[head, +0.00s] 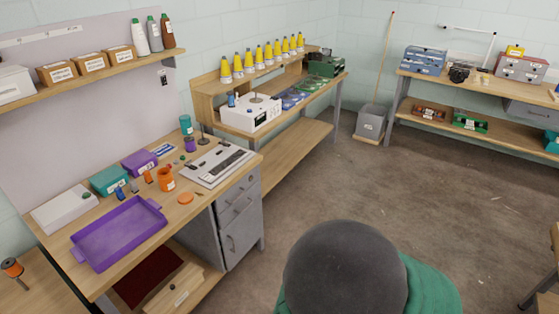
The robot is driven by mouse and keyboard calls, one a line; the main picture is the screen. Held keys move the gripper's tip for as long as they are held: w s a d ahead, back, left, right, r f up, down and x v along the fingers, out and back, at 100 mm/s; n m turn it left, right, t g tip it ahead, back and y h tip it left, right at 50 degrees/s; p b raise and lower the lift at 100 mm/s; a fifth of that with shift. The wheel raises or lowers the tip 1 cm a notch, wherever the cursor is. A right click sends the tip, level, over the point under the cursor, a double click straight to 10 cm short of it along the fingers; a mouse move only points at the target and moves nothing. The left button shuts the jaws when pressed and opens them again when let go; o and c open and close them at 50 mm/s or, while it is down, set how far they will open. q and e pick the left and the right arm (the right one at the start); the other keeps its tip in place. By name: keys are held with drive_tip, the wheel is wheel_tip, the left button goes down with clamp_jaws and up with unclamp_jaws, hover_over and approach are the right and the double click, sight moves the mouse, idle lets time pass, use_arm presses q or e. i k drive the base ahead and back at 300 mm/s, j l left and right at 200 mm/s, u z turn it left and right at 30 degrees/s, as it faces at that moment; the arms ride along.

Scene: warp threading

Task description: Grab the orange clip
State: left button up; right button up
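A small orange piece (148,177), which looks like the orange clip, stands on the left workbench (205,212), between the small blue pieces and an open orange jar (166,181). It is too small to make out its exact shape. A flat orange disc (185,198) lies in front of the jar. Neither of my grippers shows in the head view.
A purple tray (118,234) lies at the bench's front left. Small blue pieces (120,193), a teal box (110,180), a purple box (140,162) and a grey flat device (217,164) surround the clip. A large dark grey rounded shape (343,270) blocks the bottom centre.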

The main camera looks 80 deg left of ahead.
sight(148, 177)
drive_tip(key=u, duration=3.9)
